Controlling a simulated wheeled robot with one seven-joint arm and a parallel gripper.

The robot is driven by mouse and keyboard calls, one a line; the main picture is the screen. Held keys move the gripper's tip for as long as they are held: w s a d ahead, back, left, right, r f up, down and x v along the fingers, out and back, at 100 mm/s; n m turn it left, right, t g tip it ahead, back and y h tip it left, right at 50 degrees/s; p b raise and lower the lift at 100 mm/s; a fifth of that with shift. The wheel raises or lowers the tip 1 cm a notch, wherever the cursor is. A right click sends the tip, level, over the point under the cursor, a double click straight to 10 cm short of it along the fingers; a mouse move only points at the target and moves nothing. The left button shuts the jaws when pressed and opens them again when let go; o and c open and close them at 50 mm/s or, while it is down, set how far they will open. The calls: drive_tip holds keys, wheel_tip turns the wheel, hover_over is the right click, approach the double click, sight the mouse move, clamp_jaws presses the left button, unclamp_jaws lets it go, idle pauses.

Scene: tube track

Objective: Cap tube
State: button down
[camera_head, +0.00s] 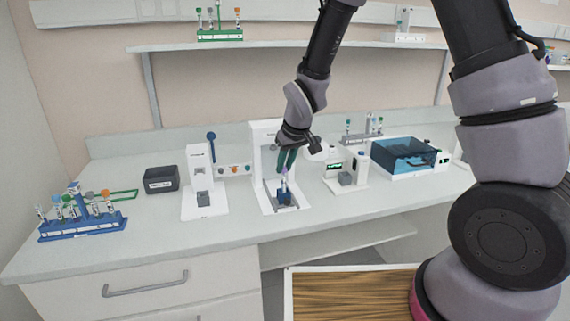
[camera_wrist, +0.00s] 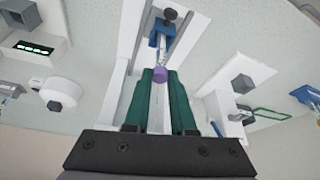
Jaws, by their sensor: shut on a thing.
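My gripper (camera_head: 287,160) points down over the white capping station (camera_head: 264,150) in the middle of the bench. Its green fingers, also seen in the wrist view (camera_wrist: 160,76), are shut on a purple cap (camera_wrist: 159,74). A clear tube (camera_wrist: 160,50) stands in the blue holder (camera_wrist: 163,25) of that station, directly below the cap. In the head view the blue holder (camera_head: 285,198) sits on the station's base. The cap is in line with the tube top and very close to it; I cannot tell whether it is seated.
A white device with a blue lever (camera_head: 211,146) stands left of the station, and a small white device (camera_head: 345,172) right. A blue tube rack (camera_head: 82,228) is at far left, a black box (camera_head: 160,179) behind it. A blue-lidded machine (camera_head: 405,157) is at right. The front bench strip is clear.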

drive_tip(key=c, duration=0.7)
unclamp_jaws()
drive_tip(key=v, duration=1)
drive_tip(key=shift+s+r, duration=0.1)
drive_tip(key=shift+r, duration=0.25)
drive_tip(key=shift+d, duration=0.15)
